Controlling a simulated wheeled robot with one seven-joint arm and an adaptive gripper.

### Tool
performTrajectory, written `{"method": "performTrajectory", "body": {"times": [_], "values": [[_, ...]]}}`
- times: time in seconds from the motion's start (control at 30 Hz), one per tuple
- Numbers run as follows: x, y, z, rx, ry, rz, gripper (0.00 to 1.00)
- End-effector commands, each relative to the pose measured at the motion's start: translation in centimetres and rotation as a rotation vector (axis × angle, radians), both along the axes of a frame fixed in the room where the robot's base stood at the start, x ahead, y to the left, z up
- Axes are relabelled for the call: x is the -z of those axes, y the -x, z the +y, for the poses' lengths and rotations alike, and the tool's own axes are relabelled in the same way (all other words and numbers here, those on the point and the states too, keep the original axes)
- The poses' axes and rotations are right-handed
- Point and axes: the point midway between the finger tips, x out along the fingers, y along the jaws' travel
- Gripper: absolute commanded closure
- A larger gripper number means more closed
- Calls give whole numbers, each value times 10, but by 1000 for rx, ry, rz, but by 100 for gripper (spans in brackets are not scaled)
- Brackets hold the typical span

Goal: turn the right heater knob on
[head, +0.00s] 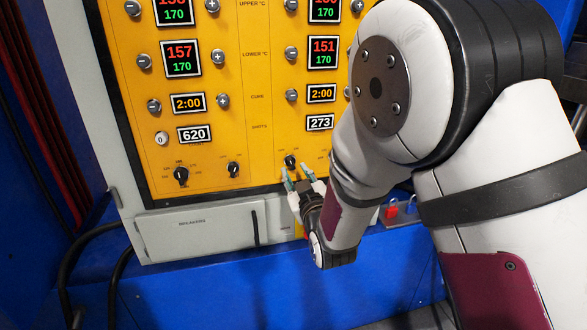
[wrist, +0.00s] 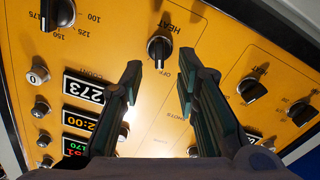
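The right heater knob (head: 290,161) is a small black knob low on the orange panel. In the wrist view it (wrist: 160,48) is marked HEAT on the panel, and its white pointer mark faces the OFF label. My gripper (head: 298,175) is close to the panel just below this knob in the head view. In the wrist view my gripper (wrist: 159,78) is open, with its two dark fingers apart and nothing between them. The knob shows just beyond the fingertips, lined up with the gap. The fingers do not appear to touch it.
The orange panel (head: 255,130) has a left heater knob (head: 233,170), a left dial (head: 181,175), displays and round buttons. A right dial (wrist: 57,12) sits beside the right heater knob. A grey breaker box (head: 195,228) is below. A red padlock-like item (head: 391,209) is near my arm.

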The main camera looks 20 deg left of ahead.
Motion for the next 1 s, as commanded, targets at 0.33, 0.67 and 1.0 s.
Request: {"method": "performTrajectory", "body": {"times": [0.33,0.67,1.0], "values": [[0,-32,19,0,1,-1,71],[0,-34,21,0,1,-1,73],[0,-34,21,0,0,0,100]]}}
